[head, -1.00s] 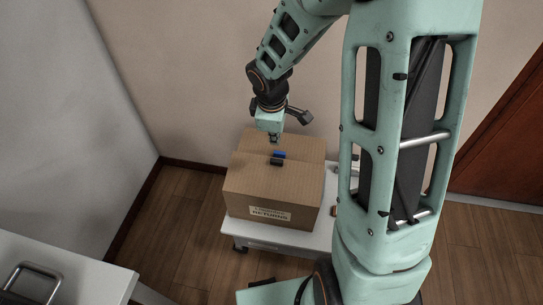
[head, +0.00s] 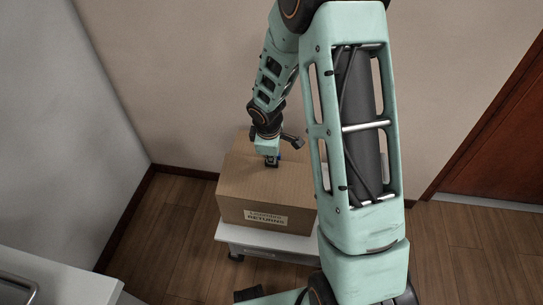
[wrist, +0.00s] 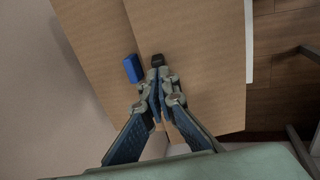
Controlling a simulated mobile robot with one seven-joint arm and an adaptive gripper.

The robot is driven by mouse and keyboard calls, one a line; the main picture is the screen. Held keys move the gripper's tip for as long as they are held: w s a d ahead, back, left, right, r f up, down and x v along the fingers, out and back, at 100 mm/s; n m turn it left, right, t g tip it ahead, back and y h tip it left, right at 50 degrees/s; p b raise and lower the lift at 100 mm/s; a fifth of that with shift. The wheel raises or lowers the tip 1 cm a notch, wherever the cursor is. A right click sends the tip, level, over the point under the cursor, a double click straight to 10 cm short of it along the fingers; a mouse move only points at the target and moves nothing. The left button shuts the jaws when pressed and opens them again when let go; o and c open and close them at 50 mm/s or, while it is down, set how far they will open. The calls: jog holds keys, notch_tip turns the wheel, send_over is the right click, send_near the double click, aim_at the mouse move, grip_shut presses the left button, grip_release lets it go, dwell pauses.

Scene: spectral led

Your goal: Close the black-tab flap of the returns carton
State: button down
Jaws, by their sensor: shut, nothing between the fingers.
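The returns carton (head: 265,208) is a brown box with a "RETURNS" label on its front, and its top looks flat in the head view. In the wrist view its two top flaps meet along a seam. The black tab (wrist: 157,60) sits on the right flap (wrist: 205,60), by the seam. The blue tab (wrist: 132,68) sits on the left flap (wrist: 92,45). My gripper (wrist: 161,82) is shut and empty, its fingertips right at the black tab; I cannot tell if they touch. In the head view my gripper (head: 271,162) largely hides the tabs.
The carton stands on a low white table (head: 262,238) against the back wall. My own arm hides the carton's right side. A white surface (head: 50,280) is at the lower left. A brown door (head: 500,150) is at the right. Wooden floor lies open around the table.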

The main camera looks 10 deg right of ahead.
jog(key=w+f, duration=0.1)
jog(key=w+d+f+b, duration=0.1)
jog(key=f, duration=0.1)
jog(key=shift+f+b, duration=0.25)
jog(key=shift+b, duration=0.05)
jog(key=shift+r, duration=0.2)
jog(key=shift+w+a+r+p, duration=0.1)
jog(key=shift+r+p, duration=1.1)
jog(key=shift+r, duration=0.1)
notch_tip(320, 180, up, 13)
jog(key=p, duration=0.5)
